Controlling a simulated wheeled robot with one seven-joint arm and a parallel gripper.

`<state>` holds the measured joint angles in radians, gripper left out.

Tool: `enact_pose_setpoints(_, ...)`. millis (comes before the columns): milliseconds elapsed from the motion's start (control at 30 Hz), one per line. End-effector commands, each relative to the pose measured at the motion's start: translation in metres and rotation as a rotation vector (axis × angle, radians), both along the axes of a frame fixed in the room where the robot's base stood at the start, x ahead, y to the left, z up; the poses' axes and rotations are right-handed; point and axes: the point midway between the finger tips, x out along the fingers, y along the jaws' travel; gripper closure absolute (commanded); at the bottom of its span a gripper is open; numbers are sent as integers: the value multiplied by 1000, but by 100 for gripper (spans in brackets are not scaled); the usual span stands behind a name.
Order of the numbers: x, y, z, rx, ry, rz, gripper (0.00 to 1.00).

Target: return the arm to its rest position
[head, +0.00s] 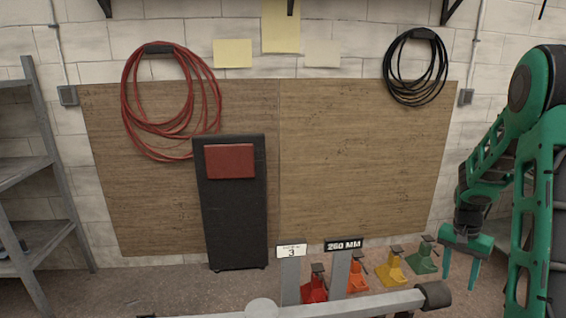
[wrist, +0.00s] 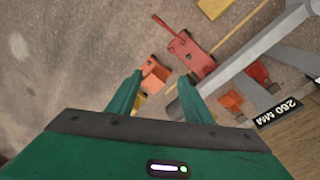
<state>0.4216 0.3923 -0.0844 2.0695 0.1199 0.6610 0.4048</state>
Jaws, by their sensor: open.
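My gripper (head: 460,272) hangs at the right of the head view with its green fingers pointing down, just right of the green jack stand (head: 423,258). My green arm (head: 535,130) is bent and reaches in from the right edge. In the wrist view the two fingers (wrist: 160,77) are spread apart with nothing held between them. An orange part (wrist: 155,72) shows beyond the fingertips, lower down near the floor; I cannot tell what it is.
A grey frame (head: 330,304) with uprights signed "3" (head: 291,251) and "260 MM" (head: 343,245) crosses the front. Red (head: 314,288), orange (head: 357,278) and yellow (head: 391,267) stands sit behind it. A black creeper (head: 235,225) leans on the wall; a grey shelf (head: 38,240) stands left.

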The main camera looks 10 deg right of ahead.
Motion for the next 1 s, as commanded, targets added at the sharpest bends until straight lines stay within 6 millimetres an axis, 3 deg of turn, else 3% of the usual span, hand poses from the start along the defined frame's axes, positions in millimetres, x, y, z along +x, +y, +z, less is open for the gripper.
enact_pose_setpoints(33, -10, 7, 17, -1, -4, 19, 54)
enact_pose_setpoints(200, -47, 33, 61, 9, 0, 81, 54)
enact_pose_setpoints(500, -123, 81, 116, 41, -2, 197, 54)
enact_pose_setpoints(733, -185, 117, 139, 79, -13, 290, 54)
enact_pose_setpoints(1000, -244, 152, 145, 126, -28, 390, 54)
